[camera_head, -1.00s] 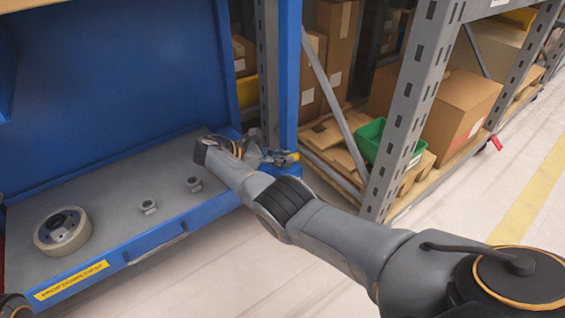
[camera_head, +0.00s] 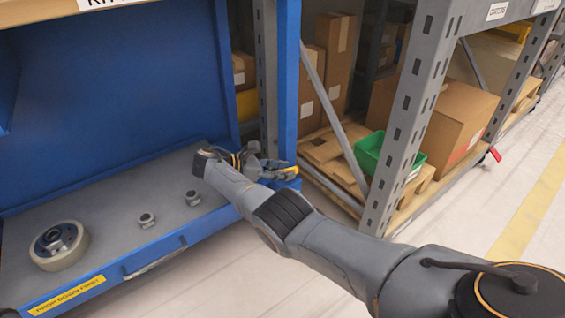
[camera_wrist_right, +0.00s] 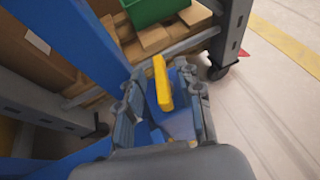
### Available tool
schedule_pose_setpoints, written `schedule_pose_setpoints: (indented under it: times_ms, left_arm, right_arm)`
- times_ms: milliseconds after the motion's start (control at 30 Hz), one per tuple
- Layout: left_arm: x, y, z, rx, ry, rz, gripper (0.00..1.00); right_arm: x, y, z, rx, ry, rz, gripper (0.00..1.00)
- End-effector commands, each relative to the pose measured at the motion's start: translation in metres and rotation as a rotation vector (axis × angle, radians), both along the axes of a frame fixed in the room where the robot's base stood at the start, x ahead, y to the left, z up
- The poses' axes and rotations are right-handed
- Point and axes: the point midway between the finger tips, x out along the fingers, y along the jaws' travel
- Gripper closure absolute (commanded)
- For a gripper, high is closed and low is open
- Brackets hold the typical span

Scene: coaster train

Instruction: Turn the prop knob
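The prop knob shows as a yellow bar-shaped handle (camera_wrist_right: 162,82) on a blue mount, and in the head view (camera_head: 281,170) at the foot of the blue post. My right gripper (camera_head: 262,168) is at the knob. In the right wrist view its fingers (camera_wrist_right: 160,92) stand apart on either side of the yellow bar, with gaps visible. Whether a finger touches the knob cannot be told. My right forearm hides part of the shelf corner in the head view. My left gripper is not in view.
A blue bench (camera_head: 120,222) carries a caster wheel (camera_head: 58,245) and two bolts or nuts. A grey rack upright (camera_head: 405,125) stands right of the knob, with cartons (camera_head: 455,120) and a green bin (camera_head: 372,154) behind. The floor at right is clear.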

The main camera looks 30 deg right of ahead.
Motion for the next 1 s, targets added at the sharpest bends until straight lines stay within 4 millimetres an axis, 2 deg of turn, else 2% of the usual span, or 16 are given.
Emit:
schedule_pose_setpoints:
  times_ms: [267, 500, 633, 800, 1000]
  left_arm:
    - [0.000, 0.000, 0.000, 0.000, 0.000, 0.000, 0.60]
    - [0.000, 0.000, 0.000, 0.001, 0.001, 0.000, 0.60]
    - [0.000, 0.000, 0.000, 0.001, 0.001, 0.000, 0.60]
    - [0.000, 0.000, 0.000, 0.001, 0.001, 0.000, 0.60]
    - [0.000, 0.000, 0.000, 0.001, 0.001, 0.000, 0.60]
  right_arm:
    - [0.000, -0.001, 0.023, -0.001, -0.003, 0.000, 0.64]
    - [0.000, -0.001, 0.068, -0.001, -0.004, -0.002, 0.64]
    - [0.000, -0.001, 0.086, -0.001, -0.001, -0.002, 0.64]
    - [-0.001, -0.001, 0.097, -0.001, 0.002, -0.001, 0.64]
    - [-0.001, -0.001, 0.098, -0.001, 0.002, -0.001, 0.64]
